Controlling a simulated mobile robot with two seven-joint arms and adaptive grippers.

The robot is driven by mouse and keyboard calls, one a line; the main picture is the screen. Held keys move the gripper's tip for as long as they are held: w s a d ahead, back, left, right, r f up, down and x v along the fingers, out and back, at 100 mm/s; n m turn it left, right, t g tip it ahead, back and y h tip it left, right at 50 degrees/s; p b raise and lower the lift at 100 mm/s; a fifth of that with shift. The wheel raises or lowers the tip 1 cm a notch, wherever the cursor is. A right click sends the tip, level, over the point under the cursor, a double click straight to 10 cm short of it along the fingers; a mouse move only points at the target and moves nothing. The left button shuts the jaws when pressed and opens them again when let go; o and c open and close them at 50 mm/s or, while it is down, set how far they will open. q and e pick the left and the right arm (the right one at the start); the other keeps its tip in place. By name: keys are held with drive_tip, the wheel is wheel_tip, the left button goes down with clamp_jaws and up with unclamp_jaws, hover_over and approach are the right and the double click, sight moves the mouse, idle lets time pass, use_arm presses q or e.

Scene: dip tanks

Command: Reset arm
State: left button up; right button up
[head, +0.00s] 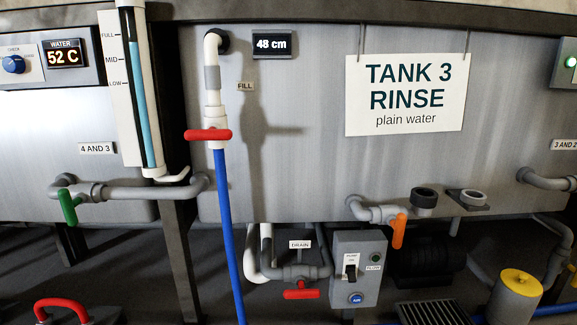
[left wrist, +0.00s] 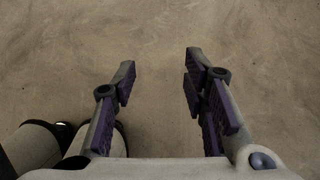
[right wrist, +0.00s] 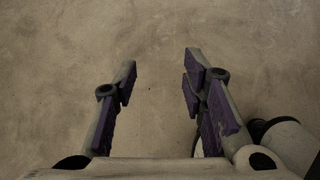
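My left gripper (left wrist: 160,70) is open and empty in the left wrist view, with bare floor beyond its fingers. My right gripper (right wrist: 160,70) is open and empty in the right wrist view, also over bare floor. Neither gripper nor arm shows in the head view. The head view faces the grey tank (head: 300,160) with the sign "TANK 3 RINSE plain water" (head: 405,95).
A pump switch box (head: 358,270) and a yellow-topped cylinder (head: 520,283) stand low. A blue hose (head: 229,235) hangs down.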

use_arm(q)
wheel_tip(320, 180, down, 5)
drive_tip(key=b, duration=0.5)
use_arm(e)
wheel_tip(320, 180, down, 5)
use_arm(q)
drive_tip(key=w+r+t+p, duration=0.1)
drive_tip(key=w+r+p, duration=0.2)
drive_tip(key=r+p, duration=0.8)
drive_tip(key=w+r+t+p, duration=0.2)
drive_tip(key=r+p, duration=0.7)
drive_tip(key=p, duration=0.5)
use_arm(e)
drive_tip(key=w+r+t, duration=0.1)
drive_tip(key=w+r, duration=0.2)
drive_tip(key=r, duration=0.7)
drive_tip(key=w+r+t, duration=0.2)
drive_tip(key=r, duration=0.8)
use_arm(q)
drive_tip(key=w+r+t+p, duration=0.4)
drive_tip(key=w+r+p, duration=0.8)
drive_tip(key=r+p, duration=0.1)
drive_tip(key=shift+a+r+p, duration=0.15)
drive_tip(key=shift+r+p, duration=0.2)
drive_tip(key=shift+p, duration=0.5)
use_arm(e)
drive_tip(key=w+r+t, duration=0.4)
drive_tip(key=w+r, duration=0.8)
drive_tip(key=r, duration=0.1)
drive_tip(key=shift+r, duration=0.3)
